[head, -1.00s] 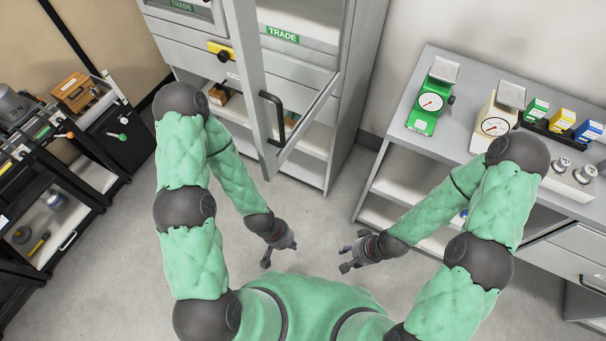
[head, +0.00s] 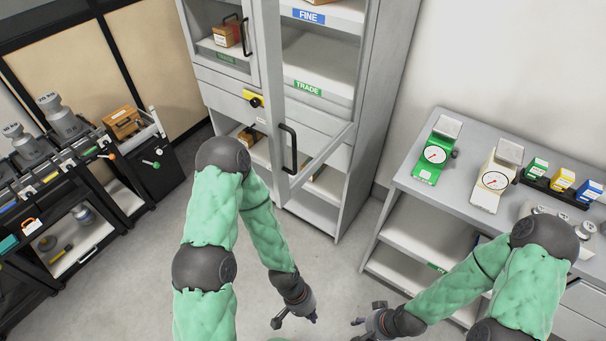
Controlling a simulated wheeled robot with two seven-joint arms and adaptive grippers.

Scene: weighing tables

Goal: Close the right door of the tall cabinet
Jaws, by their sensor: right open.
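The tall grey cabinet (head: 385,90) stands at the back centre. Its right door (head: 272,75) is glazed, stands swung out towards me and has a dark bar handle (head: 290,148) near its free edge. Shelves show behind and through it. The left door (head: 204,45) looks shut. My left gripper (head: 295,321) is low in front of the cabinet, apart from the door, its fingers spread and empty. My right gripper (head: 367,316) is to its right, also open and empty, apart from the cabinet.
A grey table (head: 415,178) with a green scale (head: 436,153), a cream scale (head: 496,178) and weights stands right. A black cart (head: 100,235) with tools and weights stands left. Clear floor (head: 240,300) lies before the cabinet.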

